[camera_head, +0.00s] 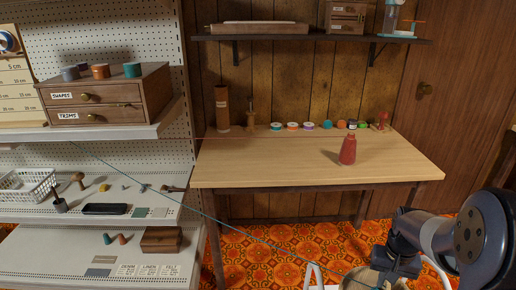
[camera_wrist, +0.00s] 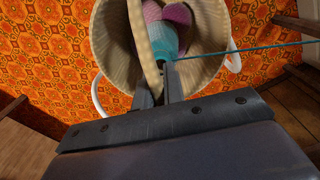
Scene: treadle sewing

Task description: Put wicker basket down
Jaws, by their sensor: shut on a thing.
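The wicker basket (camera_wrist: 108,48) is pale, round and open-topped, with a pink and teal yarn ball (camera_wrist: 165,28) inside. My gripper (camera_wrist: 160,84) is shut on the basket's arched handle (camera_wrist: 146,48), seen from above in the wrist view. In the head view, the basket (camera_head: 360,281) shows only partly at the bottom edge, below my gripper (camera_head: 383,272). The patterned floor shows around the basket in the wrist view. Its underside is hidden, so I cannot tell whether it rests on anything.
White curved bars (camera_wrist: 98,97) show on both sides of the basket. A teal strand (camera_wrist: 245,48) runs from the yarn to the right. A wooden table (camera_head: 280,165) with a red bottle (camera_head: 348,149) stands behind, its front middle bare. Pegboard shelves (camera_head: 115,235) stand left.

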